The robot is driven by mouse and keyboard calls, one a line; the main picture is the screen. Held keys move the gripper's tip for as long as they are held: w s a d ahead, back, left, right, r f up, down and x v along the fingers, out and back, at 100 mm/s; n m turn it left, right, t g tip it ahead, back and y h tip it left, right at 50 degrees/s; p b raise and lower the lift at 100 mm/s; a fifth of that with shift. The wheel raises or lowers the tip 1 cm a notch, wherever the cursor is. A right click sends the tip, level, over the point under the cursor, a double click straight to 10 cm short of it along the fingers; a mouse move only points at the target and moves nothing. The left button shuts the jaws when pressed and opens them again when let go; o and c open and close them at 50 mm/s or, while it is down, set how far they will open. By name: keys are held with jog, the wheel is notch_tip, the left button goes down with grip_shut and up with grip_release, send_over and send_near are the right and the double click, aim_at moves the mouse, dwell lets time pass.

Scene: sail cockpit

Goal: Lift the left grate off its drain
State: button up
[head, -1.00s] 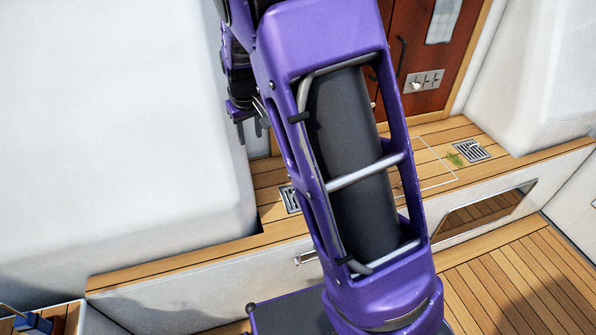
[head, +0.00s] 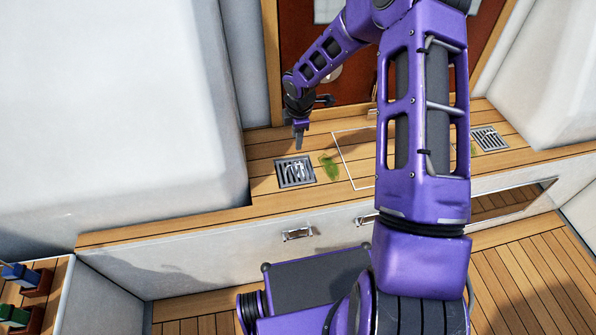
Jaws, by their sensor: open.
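The left grate (head: 296,171) is a square metal grate with slots, lying flat in the wooden deck at the left end of the step. A lighter metal piece shows at its middle, perhaps a handle; I cannot tell. My gripper (head: 300,142) points down just behind and above the grate, apart from it. It is open, though its fingers are small and seen nearly edge-on. Nothing shows between them. The drain under the grate is hidden.
A green leaf (head: 329,167) lies right of the left grate. A second grate (head: 489,138) is farther right, partly beyond my arm. White walls rise at left and right. A red-brown door (head: 312,50) stands behind. Coloured-handled items (head: 22,290) sit at the lower left.

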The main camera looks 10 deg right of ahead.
jog(key=b, duration=0.2)
send_near(294, 163)
jog(key=s, duration=0.3)
jog(key=shift+s+a, duration=0.2)
jog(key=shift+a, duration=0.05)
jog(key=shift+w+f+b, duration=0.15)
jog(key=shift+w+f, duration=0.1)
jog(key=shift+f, duration=0.6)
jog(key=shift+w+f+b, duration=0.1)
jog(key=shift+w+f, duration=0.1)
jog(key=shift+f, duration=0.65)
jog(key=shift+w+f+b, duration=0.15)
jog(key=shift+w+f, duration=0.1)
jog(key=shift+f, duration=0.6)
grip_shut()
jog(key=shift+r, duration=0.1)
